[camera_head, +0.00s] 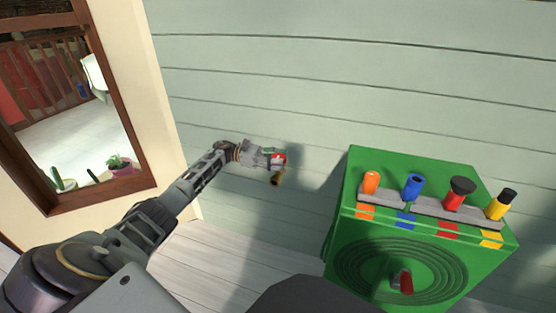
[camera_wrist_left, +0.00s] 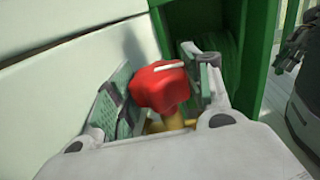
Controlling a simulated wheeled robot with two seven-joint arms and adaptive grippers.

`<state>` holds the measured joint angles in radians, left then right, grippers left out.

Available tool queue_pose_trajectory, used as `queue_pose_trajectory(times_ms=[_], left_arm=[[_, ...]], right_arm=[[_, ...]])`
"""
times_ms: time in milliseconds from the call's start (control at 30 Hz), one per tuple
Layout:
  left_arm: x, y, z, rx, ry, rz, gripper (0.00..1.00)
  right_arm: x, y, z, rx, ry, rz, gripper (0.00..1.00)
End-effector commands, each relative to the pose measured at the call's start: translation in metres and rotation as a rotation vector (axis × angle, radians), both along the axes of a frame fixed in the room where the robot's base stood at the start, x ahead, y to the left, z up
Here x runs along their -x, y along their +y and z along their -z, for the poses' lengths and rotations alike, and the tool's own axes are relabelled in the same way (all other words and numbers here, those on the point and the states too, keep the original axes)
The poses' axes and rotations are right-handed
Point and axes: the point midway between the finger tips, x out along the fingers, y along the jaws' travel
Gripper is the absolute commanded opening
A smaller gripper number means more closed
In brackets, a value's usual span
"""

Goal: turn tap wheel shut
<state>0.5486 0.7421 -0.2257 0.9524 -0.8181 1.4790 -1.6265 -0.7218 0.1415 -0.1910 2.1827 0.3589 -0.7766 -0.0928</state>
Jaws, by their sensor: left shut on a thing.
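The tap has a red wheel (camera_head: 280,158) and a brass spout (camera_head: 277,178), set against the pale green plank wall in the head view. My left gripper (camera_head: 268,156) reaches it from the left and is shut on the wheel. In the left wrist view the red wheel (camera_wrist_left: 159,86) sits between the two green-padded fingers of the gripper (camera_wrist_left: 160,95), with a white mark on its top and brass below. Part of the wheel is hidden by the fingers in the head view.
A green box (camera_head: 345,220) stands right of the tap, with a rack (camera_head: 430,209) of orange, blue, red and yellow pieces on it and a red-handled knob (camera_head: 402,282) in front. A brown-framed window (camera_head: 146,160) is at left. Wooden floor (camera_head: 205,262) shows below the tap.

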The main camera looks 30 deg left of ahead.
Motion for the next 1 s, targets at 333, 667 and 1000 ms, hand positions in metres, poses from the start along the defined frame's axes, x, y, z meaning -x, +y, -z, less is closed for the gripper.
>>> queue_pose_trajectory(times_ms=[333, 667, 1000], left_arm=[[0.0003, 0.0001, -0.0002, 0.0, 0.0, 0.001, 0.52], [-0.0007, 0.001, -0.0008, 0.0, -0.001, -0.003, 0.71], [-0.0015, 0.0023, -0.0018, 0.0, -0.002, -0.009, 0.71]], right_arm=[[0.0012, -0.0002, 0.0024, 0.002, 0.005, 0.0, 0.4], [0.0017, -0.0003, 0.003, 0.001, 0.006, 0.0, 0.4], [0.0024, 0.0001, 0.0018, 0.002, 0.005, -0.003, 0.4]])
